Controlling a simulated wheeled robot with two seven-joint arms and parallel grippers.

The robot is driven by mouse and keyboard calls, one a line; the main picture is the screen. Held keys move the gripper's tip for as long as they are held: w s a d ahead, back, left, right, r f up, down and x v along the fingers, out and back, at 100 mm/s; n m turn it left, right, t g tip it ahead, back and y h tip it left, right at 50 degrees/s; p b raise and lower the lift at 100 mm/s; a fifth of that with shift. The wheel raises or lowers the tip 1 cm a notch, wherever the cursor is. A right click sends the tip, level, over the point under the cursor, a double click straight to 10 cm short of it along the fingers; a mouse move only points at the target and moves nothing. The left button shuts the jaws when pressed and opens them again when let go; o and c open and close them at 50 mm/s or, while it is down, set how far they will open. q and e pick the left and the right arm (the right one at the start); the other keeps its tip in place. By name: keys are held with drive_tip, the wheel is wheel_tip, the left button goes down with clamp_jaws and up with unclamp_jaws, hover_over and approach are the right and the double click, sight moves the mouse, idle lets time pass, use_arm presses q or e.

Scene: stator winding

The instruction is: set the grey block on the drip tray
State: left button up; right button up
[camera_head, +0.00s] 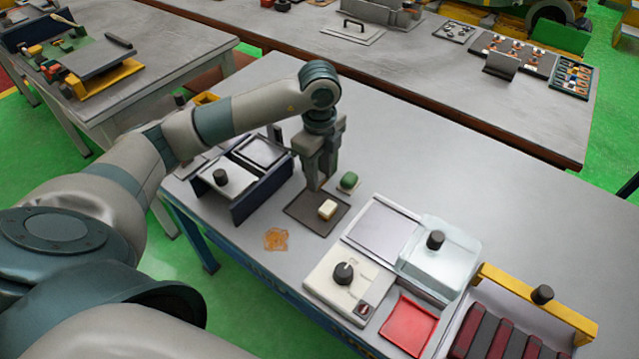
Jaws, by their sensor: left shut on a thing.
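My left gripper (317,182) reaches down from above, its fingers pointing at the table. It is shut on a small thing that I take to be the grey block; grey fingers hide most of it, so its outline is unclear. Below the fingertips lies a flat dark square plate (297,210), which looks like the drip tray. A cream block (327,209) sits on this plate, right of and in front of the fingertips. I cannot tell whether the held thing touches the plate. My right gripper is not in view.
A green piece (348,181) lies right of the gripper. A dark-walled box (240,208) with a knobbed lid stands to the left. An orange-brown patch (276,239) is in front. A white unit with a knob (343,278) and a red tray (408,326) stand at right front.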

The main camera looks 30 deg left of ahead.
sight(320, 179)
use_arm(q)
drive_tip(key=shift+f+p, duration=0.8)
drive_tip(key=shift+f, duration=1.2)
drive_tip(key=shift+f, duration=0.2)
drive_tip(key=o, duration=1)
drive_tip(key=shift+o, duration=0.2)
drive_tip(key=shift+r, duration=0.2)
drive_tip(key=shift+r, duration=0.1)
